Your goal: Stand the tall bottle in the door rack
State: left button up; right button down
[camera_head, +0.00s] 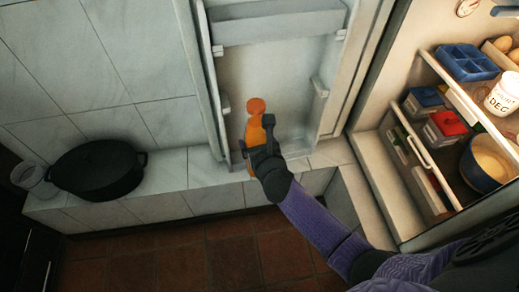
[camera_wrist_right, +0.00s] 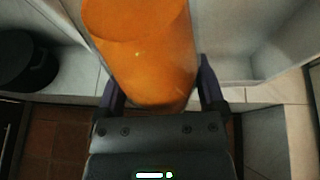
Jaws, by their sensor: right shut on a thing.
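The tall bottle (camera_head: 256,119) is orange with a round cap, and it shows large in the right wrist view (camera_wrist_right: 145,50). My right gripper (camera_head: 259,146) is shut on it around its body. The bottle is in front of the open fridge door (camera_head: 265,70), near the lower part of its inner side. The door rack's side pieces (camera_head: 320,88) show, with a shelf bin (camera_head: 278,25) higher up. I cannot tell whether the bottle's base touches anything; the gripper hides part of it. My left gripper is not in view.
The open fridge (camera_head: 410,150) on the right holds a blue tray (camera_head: 466,62), a white jar (camera_head: 504,94), boxes and a blue pot (camera_head: 487,163). A black pot (camera_head: 97,169) and a light cup (camera_head: 35,180) stand on the tiled ledge (camera_head: 165,207) at left.

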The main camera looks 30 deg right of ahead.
pick_arm(q)
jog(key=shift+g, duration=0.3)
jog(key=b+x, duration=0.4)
jog(key=b, duration=0.1)
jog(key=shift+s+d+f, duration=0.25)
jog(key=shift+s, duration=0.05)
pick_arm(e)
jog(key=x, duration=0.8)
jog(key=shift+d+f, duration=0.25)
jog(key=shift+f, duration=0.2)
jog(key=shift+w, duration=0.1)
jog(key=shift+c, duration=0.3)
grip_release()
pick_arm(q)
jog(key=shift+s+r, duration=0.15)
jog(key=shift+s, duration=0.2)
pick_arm(e)
jog(key=shift+o, duration=0.3)
